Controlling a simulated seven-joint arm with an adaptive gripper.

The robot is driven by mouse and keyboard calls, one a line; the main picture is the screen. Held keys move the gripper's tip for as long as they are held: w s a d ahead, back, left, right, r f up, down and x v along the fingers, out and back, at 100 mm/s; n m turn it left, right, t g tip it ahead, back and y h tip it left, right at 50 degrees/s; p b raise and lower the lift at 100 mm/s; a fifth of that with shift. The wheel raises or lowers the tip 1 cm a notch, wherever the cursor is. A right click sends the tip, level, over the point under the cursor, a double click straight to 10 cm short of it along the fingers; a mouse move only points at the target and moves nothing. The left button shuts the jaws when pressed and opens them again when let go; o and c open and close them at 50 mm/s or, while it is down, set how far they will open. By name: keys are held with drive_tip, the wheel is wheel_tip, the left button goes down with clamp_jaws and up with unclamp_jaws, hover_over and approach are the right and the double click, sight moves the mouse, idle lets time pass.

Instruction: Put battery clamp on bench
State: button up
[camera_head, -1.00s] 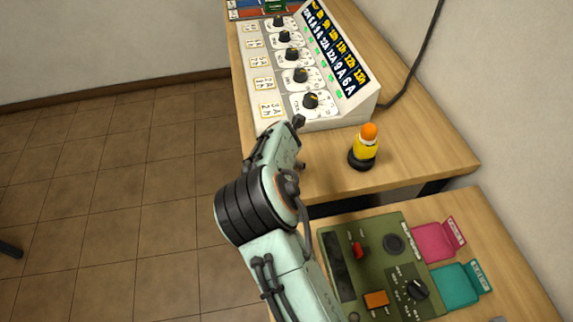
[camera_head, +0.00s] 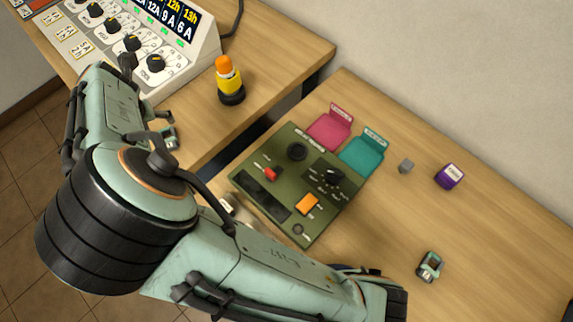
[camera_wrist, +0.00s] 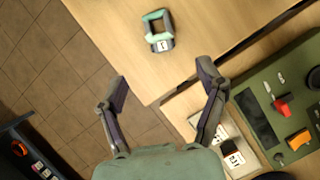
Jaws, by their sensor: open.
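A small teal-and-dark clamp (camera_wrist: 158,31) with a white label lies on the wooden bench top (camera_wrist: 115,22), near its edge, in the wrist view. In the head view a similar teal clamp (camera_head: 168,138) shows on the left bench, partly hidden by my arm. Another teal-and-white clamp (camera_head: 429,266) lies on the right bench (camera_head: 490,240). My gripper (camera_wrist: 163,72) is open, its two fingers apart and empty. In the wrist view the clamp lies beyond the fingertips, apart from them. In the head view my arm hides most of the gripper.
A green control box (camera_head: 275,185) with pink (camera_head: 328,131) and teal (camera_head: 362,155) cards stands on the right bench. An orange-topped yellow lamp (camera_head: 230,82) and a charger panel (camera_head: 165,45) stand on the left bench.

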drive_tip(key=s+d+r+m+g, duration=0.1)
drive_tip(key=s+d+r+m, duration=0.1)
drive_tip(key=d+m, duration=0.5)
drive_tip(key=s+d+r+m+g, duration=0.1)
drive_tip(key=d+r+m, duration=0.1)
drive_tip(key=d+m, duration=0.5)
drive_tip(key=s+d+r+m+g, duration=0.1)
drive_tip(key=s+d+r+m, duration=0.15)
drive_tip(key=d+m, duration=0.45)
drive_tip(key=s+d+m+g+h, duration=0.1)
drive_tip(key=s+d+m, duration=1.1)
drive_tip(key=s+m, duration=0.3)
drive_tip(key=m, duration=0.3)
drive_tip(key=shift+d+r, duration=0.25)
drive_tip(key=shift+d, duration=0.05)
